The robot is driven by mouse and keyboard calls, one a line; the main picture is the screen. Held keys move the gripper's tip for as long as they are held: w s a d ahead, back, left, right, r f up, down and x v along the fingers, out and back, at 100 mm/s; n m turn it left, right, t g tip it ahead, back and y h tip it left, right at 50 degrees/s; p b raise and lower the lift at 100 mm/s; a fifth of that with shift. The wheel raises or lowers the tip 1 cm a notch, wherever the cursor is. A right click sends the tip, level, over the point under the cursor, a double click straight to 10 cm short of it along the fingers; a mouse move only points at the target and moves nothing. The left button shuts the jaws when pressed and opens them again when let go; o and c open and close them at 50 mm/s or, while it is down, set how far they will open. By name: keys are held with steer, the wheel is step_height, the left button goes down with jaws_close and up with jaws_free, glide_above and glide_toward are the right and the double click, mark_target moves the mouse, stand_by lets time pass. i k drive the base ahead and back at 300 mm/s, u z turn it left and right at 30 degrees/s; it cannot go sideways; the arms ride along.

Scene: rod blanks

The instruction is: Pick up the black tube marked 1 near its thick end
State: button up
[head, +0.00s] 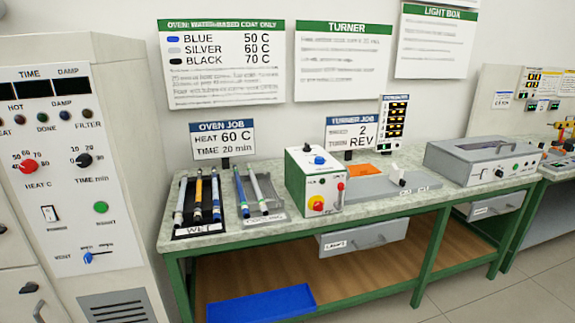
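Several slim rods lie in the black tray labelled WET (194,231) at the left end of the bench. They include a pale rod (180,203), an orange rod with a dark lower part (198,194) and a blue-and-dark rod (216,194). Two more rods, a bluish one (241,190) and a silver one (258,190), lie in the grey tray (264,218) to its right. I cannot make out a black tube or a mark 1 on any rod at this size. My gripper is not in view.
A beige oven cabinet (120,150) stands left of the bench (400,211). A green-and-white turner box (312,180) stands right of the trays. A grey light box (480,160) is farther right. A blue bin (260,305) is on the lower shelf. Floor at the lower right is clear.

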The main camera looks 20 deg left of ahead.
mark_target(196, 221)
steer(key=z, duration=0.6)
steer(key=i, duration=3.15)
steer(key=u, duration=3.2)
